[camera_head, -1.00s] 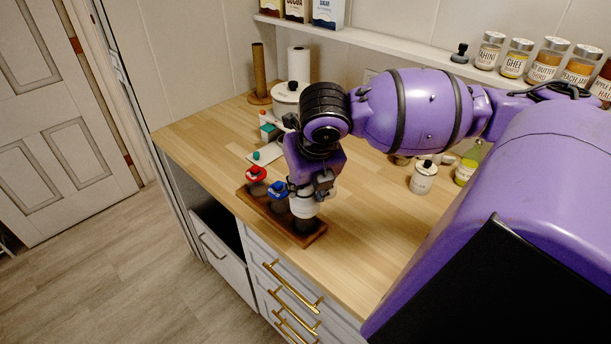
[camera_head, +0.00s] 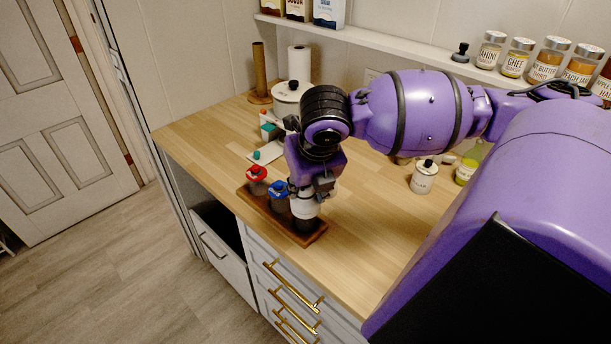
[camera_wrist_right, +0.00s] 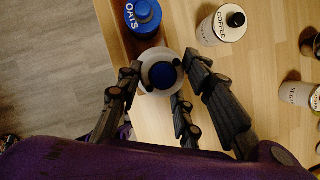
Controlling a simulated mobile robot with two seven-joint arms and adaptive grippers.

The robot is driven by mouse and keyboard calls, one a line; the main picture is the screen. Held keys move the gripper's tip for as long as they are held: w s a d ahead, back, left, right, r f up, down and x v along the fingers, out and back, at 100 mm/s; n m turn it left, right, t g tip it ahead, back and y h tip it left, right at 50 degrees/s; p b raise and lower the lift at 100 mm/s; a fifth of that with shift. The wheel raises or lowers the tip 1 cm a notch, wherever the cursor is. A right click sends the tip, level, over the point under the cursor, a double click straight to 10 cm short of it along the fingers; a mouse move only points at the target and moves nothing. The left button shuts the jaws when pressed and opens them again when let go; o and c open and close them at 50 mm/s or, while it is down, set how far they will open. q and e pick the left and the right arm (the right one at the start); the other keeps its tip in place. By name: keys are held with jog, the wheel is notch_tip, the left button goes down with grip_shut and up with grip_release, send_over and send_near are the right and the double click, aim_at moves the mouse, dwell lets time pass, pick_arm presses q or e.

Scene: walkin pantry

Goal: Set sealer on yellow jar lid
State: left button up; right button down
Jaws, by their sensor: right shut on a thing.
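My right gripper (camera_head: 304,192) is shut on the sealer (camera_head: 303,206), a white round body. In the right wrist view the fingers (camera_wrist_right: 163,74) close around the sealer (camera_wrist_right: 147,80), and a blue round part shows in its middle. The sealer is over the near right end of a wooden tray (camera_head: 243,192), at a dark jar (camera_head: 306,226). No yellow lid shows; the sealer and gripper cover that jar's top. I cannot tell whether the sealer touches it. A red-lidded jar (camera_head: 257,174) and a blue-lidded jar (camera_head: 277,189) stand beside it. My left gripper is not in view.
The blue OATS lid (camera_wrist_right: 143,14) is close to the sealer. A white COFFEE canister (camera_wrist_right: 216,27) stands to the right, on the counter. A white pot (camera_head: 289,99) and paper roll (camera_head: 299,63) are at the back. The counter right of the tray (camera_head: 365,225) is clear.

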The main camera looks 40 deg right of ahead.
jog(key=shift+f, duration=0.25)
jog(key=shift+f, duration=0.2)
jog(key=c, duration=1.6)
grip_release()
jog(key=o, duration=0.5)
jog(key=o, duration=0.4)
jog(key=shift+o, duration=0.2)
